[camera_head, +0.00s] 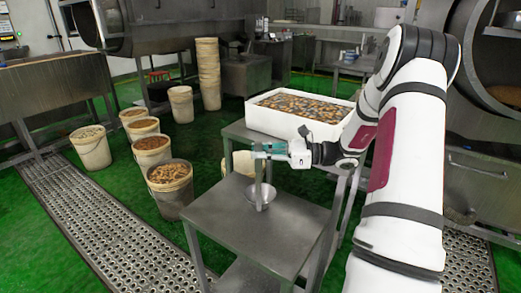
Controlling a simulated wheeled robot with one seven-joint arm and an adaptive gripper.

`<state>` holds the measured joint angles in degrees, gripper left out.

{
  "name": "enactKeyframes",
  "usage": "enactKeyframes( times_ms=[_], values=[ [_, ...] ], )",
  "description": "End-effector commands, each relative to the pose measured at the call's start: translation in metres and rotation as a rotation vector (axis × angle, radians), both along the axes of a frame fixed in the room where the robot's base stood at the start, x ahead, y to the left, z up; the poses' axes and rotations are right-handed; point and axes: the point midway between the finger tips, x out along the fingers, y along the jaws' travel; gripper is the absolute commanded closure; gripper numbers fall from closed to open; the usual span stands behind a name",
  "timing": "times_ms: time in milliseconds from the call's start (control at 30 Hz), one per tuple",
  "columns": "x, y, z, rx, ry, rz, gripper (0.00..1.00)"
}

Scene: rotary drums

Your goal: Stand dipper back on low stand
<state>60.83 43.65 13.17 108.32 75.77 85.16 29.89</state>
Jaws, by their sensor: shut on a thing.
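The dipper (258,196) is a small metal bowl with a tall, flat, upright handle. It is over the top of the low stand (225,215), a grey metal table at the front, towards the table's back right part. I cannot tell whether the bowl rests on the top or hangs just above it. My gripper (262,151) comes in from the right and is shut on the upper part of the handle. The dipper looks upright. The fingers hide a short part of the handle.
A white tub (320,133) of brownish pieces stands on a table just behind the low stand. Several buckets (170,188) stand on the green floor to the left, beside a perforated metal walkway (105,225). Large steel drums (490,50) stand behind. The stand's front top is bare.

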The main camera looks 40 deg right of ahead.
Motion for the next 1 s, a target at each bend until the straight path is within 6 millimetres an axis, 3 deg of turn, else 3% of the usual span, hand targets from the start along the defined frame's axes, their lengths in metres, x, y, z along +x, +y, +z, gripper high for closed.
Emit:
enactKeyframes(
  times_ms=[1000],
  values=[
    [0.0001, 0.0, -0.0112, 0.001, 0.0, 0.0, 1.0]
  ],
)
